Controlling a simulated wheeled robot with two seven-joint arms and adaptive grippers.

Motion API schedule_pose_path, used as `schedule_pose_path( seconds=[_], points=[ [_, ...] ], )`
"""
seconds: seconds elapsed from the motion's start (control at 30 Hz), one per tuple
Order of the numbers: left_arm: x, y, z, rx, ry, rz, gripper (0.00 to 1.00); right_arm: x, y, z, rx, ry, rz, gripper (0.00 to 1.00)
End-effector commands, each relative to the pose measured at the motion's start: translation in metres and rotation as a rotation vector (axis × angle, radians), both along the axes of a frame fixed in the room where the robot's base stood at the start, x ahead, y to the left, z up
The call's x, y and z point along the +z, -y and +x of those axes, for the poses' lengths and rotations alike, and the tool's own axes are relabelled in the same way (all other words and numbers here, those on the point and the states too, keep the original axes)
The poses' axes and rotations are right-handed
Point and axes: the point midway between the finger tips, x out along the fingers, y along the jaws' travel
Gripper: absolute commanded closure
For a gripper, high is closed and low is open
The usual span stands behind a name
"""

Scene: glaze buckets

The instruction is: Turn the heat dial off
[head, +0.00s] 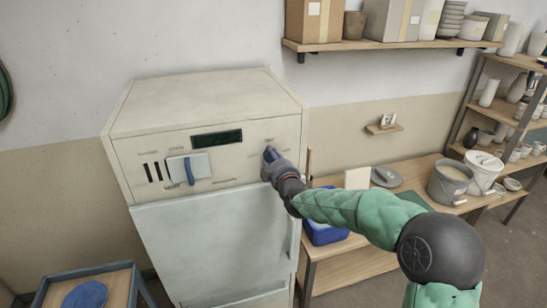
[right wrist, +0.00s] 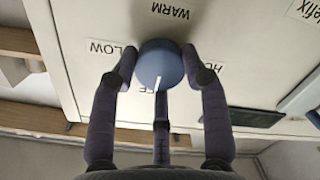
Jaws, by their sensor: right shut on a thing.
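The heat dial is a round blue knob (right wrist: 160,62) on the pale front panel, also visible in the head view (head: 270,154). My right gripper (right wrist: 160,75) is shut on it, with fingers on both sides and one below in the wrist view. It also shows at the panel's right side in the head view (head: 272,168). The knob's white pointer mark points down in the wrist view, towards a label partly hidden by the fingers. Upside-down labels read WARM (right wrist: 170,11) above and LOW (right wrist: 112,50) at left; the right one is mostly hidden. My left gripper is out of view.
The cream cabinet (head: 205,100) carries a dark display (head: 217,139) and a grey plate with a blue lever (head: 190,171). A bench with a grey bucket (head: 449,181) stands at right, under a wall shelf (head: 390,45).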

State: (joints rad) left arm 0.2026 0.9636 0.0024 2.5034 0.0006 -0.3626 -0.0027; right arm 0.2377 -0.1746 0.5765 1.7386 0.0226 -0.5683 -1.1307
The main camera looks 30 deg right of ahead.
Motion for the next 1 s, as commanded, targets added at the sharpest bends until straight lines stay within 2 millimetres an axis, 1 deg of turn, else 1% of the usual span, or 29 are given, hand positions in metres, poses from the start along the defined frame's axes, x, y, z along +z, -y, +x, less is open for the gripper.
schedule_pose_path(
  seconds=[0.03,0.57,0.6,0.67,1.0],
  points=[
    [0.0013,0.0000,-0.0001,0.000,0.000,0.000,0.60,0.0079,0.0010,0.0008,-0.002,0.012,-0.015,0.87],
    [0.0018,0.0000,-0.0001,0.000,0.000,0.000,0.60,0.0076,0.0008,0.0009,-0.002,0.007,-0.037,0.87],
    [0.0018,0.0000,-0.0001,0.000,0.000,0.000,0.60,0.0076,0.0008,0.0009,-0.002,0.007,-0.037,0.46],
    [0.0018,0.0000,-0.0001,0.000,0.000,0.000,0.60,0.0071,0.0008,0.0008,-0.002,0.006,-0.036,0.30],
    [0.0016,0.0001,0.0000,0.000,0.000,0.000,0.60,0.0024,0.0000,-0.0003,0.000,-0.002,-0.032,0.30]
  ],
)
